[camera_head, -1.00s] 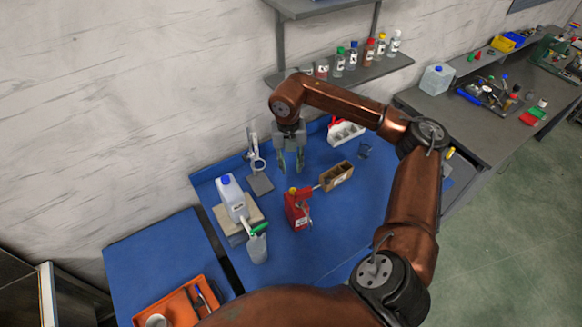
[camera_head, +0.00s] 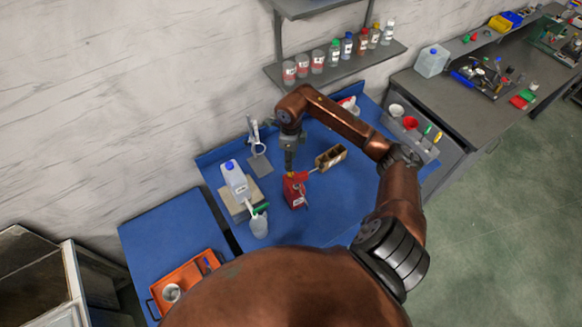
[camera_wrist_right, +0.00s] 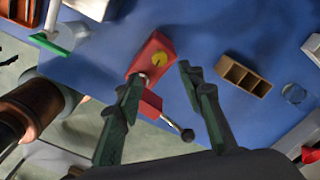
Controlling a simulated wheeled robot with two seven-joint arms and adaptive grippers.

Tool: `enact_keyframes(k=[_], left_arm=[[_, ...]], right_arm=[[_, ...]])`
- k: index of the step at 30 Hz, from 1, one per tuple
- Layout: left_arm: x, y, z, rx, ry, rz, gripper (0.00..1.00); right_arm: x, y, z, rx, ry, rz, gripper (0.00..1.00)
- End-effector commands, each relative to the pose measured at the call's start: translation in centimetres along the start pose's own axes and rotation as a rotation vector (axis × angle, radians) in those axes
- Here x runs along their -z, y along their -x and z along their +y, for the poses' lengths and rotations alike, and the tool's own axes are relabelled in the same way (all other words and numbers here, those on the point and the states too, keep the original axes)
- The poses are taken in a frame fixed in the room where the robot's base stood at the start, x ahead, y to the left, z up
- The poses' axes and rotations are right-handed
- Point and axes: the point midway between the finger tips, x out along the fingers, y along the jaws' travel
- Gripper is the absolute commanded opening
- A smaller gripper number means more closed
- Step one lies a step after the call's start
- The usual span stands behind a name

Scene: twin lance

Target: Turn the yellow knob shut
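The yellow knob (camera_wrist_right: 158,58) is on the face of a red box (camera_wrist_right: 150,50) in the right wrist view. The red box (camera_head: 296,192) stands on the blue bench in the head view, where my gripper partly covers its top and little of the knob shows. My right gripper (camera_wrist_right: 158,76) is open, its two dark green fingers apart, with the knob in line between their tips and not clearly touched. In the head view my right gripper (camera_head: 290,162) points down just above the box. My left gripper is not in view.
A brown divided box (camera_head: 331,158) stands right of the red box. A white jug (camera_head: 235,180) with a blue cap, a green-handled tap (camera_head: 261,209) and a clear cup (camera_head: 259,227) are at the left. A grey stand (camera_head: 258,150) is behind. Open bench lies in front right.

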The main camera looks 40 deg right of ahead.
Motion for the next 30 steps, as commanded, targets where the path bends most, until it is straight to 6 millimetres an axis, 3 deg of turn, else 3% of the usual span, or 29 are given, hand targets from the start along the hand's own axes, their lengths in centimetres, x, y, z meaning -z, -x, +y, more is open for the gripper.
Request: enact_keyframes(k=[15,27,30], left_arm=[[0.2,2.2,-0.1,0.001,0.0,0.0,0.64],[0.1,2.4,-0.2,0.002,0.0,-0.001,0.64],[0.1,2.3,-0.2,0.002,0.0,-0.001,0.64]], right_arm=[[0.0,-6.7,0.1,-0.004,0.005,0.001,0.36],[0.1,-7.8,0.1,0.0,0.006,0.001,0.36],[0.1,-7.8,0.1,0.0,0.006,0.001,0.3]])
